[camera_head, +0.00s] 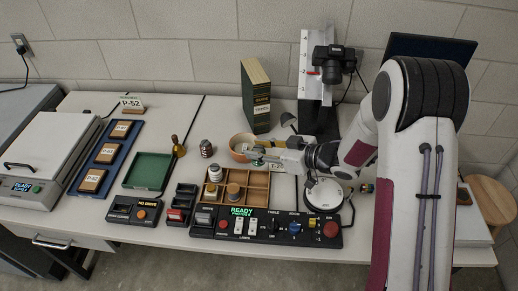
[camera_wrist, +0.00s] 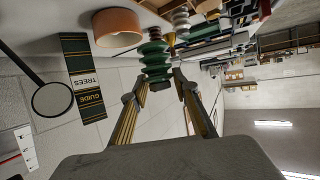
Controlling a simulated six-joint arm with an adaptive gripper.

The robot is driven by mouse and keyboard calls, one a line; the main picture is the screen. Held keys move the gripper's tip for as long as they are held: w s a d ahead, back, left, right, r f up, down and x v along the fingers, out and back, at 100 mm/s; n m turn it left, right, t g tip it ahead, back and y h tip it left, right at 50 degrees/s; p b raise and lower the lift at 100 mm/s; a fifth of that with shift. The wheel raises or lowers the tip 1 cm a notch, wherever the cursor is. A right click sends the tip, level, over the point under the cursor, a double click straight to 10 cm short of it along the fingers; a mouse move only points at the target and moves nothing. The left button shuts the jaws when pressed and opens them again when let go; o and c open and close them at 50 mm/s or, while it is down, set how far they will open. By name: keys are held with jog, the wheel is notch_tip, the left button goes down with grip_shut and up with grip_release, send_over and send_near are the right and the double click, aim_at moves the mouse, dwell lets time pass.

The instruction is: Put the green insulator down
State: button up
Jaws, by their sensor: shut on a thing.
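The green insulator (camera_wrist: 154,62), a ribbed dark green piece, is between the fingertips of my gripper (camera_wrist: 163,78) in the wrist view. My gripper is shut on it. In the head view my gripper (camera_head: 272,159) is above the back of the wooden compartment tray (camera_head: 258,189), and a little green of the insulator (camera_head: 257,154) shows at its tips. I cannot tell how high it is held. A whitish insulator (camera_head: 215,173) and a brown round piece (camera_head: 233,190) stand in the left part of the tray. The gripper and arm hide part of the tray's back right.
An orange bowl (camera_head: 236,145) is close behind the gripper. A tall book (camera_head: 255,98) and a camera stand (camera_head: 315,80) rise behind it. A control panel (camera_head: 265,226) lies in front. A green tray (camera_head: 148,173), brass bell (camera_head: 178,147) and can (camera_head: 206,148) are left.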

jog(key=s+a+r+m+t, duration=0.1)
jog(key=s+a+r, duration=0.1)
jog(key=a, duration=0.8)
jog(key=s+a+r+m+t+h, duration=0.1)
jog(key=s+a, duration=0.4)
jog(key=a, duration=0.5)
jog(key=shift+s+a+r, duration=0.25)
jog(key=shift+s+r, duration=0.05)
jog(key=shift+r, duration=0.2)
jog(key=shift+m+t+h, duration=0.3)
jog(key=shift+h, duration=0.1)
jog(key=d+f+m+t+h, duration=0.2)
jog(key=d+m+h, duration=0.3)
jog(key=d, duration=0.5)
jog(key=d+f+m+t+h, duration=0.1)
jog(key=d+m+h, duration=0.4)
jog(key=d, duration=0.5)
jog(key=shift+w+d+f+m+t+h, duration=0.25)
jog(key=shift+f+m+t+h, duration=0.15)
jog(key=shift+t+h, duration=0.4)
jog(key=shift+a+f, duration=0.1)
